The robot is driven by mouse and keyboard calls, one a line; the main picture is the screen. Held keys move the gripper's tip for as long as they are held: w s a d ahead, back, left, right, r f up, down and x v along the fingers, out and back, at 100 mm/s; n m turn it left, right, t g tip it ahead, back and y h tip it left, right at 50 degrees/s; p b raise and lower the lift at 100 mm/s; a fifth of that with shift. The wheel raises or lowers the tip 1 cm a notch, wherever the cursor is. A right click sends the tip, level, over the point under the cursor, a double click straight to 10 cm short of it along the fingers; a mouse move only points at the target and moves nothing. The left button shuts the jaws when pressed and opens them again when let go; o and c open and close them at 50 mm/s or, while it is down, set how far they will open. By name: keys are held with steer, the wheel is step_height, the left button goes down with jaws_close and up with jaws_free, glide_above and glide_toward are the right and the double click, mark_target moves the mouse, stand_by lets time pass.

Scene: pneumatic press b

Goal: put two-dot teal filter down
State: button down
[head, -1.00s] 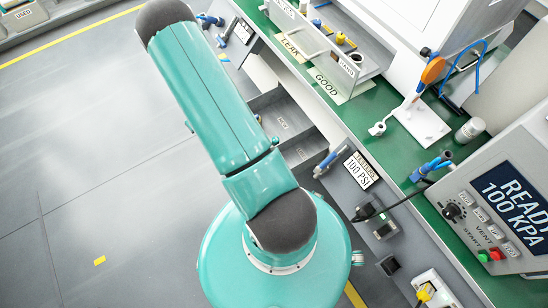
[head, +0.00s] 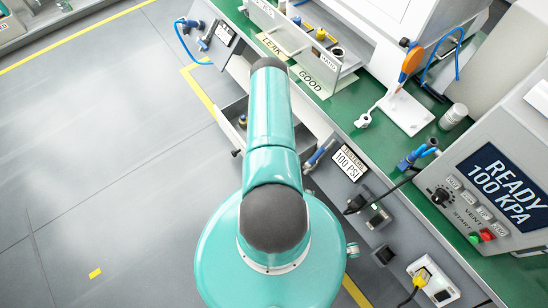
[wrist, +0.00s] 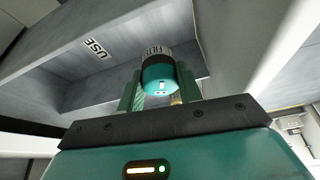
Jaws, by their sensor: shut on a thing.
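In the wrist view, my gripper (wrist: 158,92) is shut on the teal filter (wrist: 160,78). The filter has a teal end cap and a pale band with dark lettering that reads in part "FILTE". A small white mark shows on the cap; I cannot count dots. Behind the filter is an open grey drawer (wrist: 62,80) with dividers and a label (wrist: 95,47) reading "USE". I cannot tell whether the filter touches the drawer. In the head view, my arm hides the gripper, the filter and most of the drawer (head: 231,112).
The green bench (head: 375,130) carries "LEAK" and "GOOD" zones, a rack with small parts, and a white stand with an orange-handled tool (head: 410,65). A press panel (head: 495,190) reads "READY 100 KPA". Open floor lies to the left.

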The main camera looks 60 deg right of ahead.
step_height(320, 180, down, 9)
steer(key=shift+w+r, duration=0.1)
stand_by(0.3)
steer(key=c, duration=0.9)
jaws_free()
steer(key=shift+c, duration=0.2)
steer(key=v, duration=1.2)
steer(key=shift+w+r, duration=0.1)
steer(key=shift+r, duration=0.05)
